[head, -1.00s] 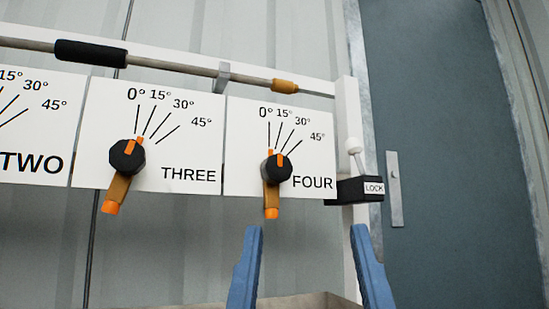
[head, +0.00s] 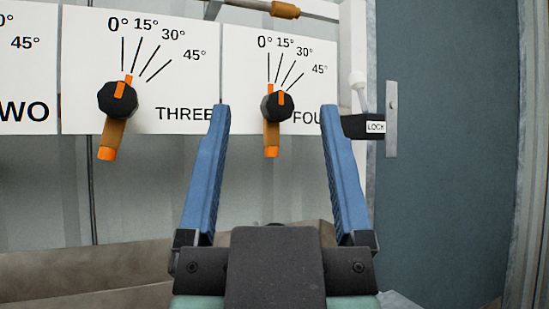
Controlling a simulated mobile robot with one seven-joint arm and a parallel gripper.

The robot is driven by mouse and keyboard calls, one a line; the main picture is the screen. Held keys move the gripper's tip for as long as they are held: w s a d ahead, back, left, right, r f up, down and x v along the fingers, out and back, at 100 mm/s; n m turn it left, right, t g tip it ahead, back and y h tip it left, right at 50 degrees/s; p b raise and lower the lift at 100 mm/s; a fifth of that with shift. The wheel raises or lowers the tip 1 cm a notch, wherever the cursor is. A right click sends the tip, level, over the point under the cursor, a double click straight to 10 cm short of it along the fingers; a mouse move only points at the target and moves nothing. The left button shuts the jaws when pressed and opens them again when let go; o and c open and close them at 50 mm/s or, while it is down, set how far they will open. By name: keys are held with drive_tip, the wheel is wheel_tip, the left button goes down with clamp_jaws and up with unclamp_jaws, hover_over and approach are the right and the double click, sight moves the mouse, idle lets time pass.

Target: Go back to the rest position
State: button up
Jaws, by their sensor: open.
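My gripper (head: 275,108) is in the head view at the lower middle, with its two blue fingers spread wide and nothing between them. I cannot tell how far the fingers are from the panel. The knob's orange mark points up near the 0° line, and its orange handle (head: 271,138) hangs down. The left finger covers the end of the word THREE, and the right finger covers part of the word FOUR.
A LOCK box (head: 367,127) with a white lever is right of panel FOUR, beside a blue-grey door (head: 440,170). A rail (head: 305,13) runs along the top.

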wheel_tip(320, 180, up, 55)
drive_tip(key=p, duration=5.5)
